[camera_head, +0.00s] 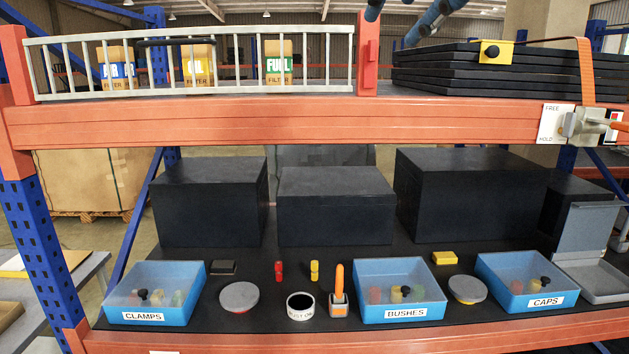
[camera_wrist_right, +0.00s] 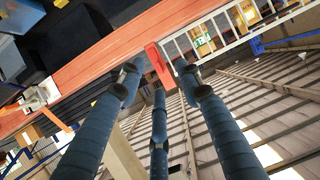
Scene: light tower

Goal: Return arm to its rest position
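The blue fingers of my right gripper (camera_wrist_right: 156,74) show in the right wrist view. They are spread apart with nothing between them. Beyond their tips are the red post (camera_wrist_right: 160,64) and the orange shelf beam (camera_wrist_right: 95,62). In the head view, blue finger parts of my right gripper (camera_head: 390,28) enter at the top edge, above the upper shelf and near the red post (camera_head: 368,52). I cannot tell whether they touch anything. My left gripper and arm are not in view.
A white rail (camera_head: 200,70) fronts filter boxes (camera_head: 279,65) on the upper shelf. Black panels (camera_head: 480,72) lie to its right, with an orange strap and a latch (camera_head: 582,125). Below are black boxes (camera_head: 335,205) and blue bins (camera_head: 155,293). Open air lies above the shelf.

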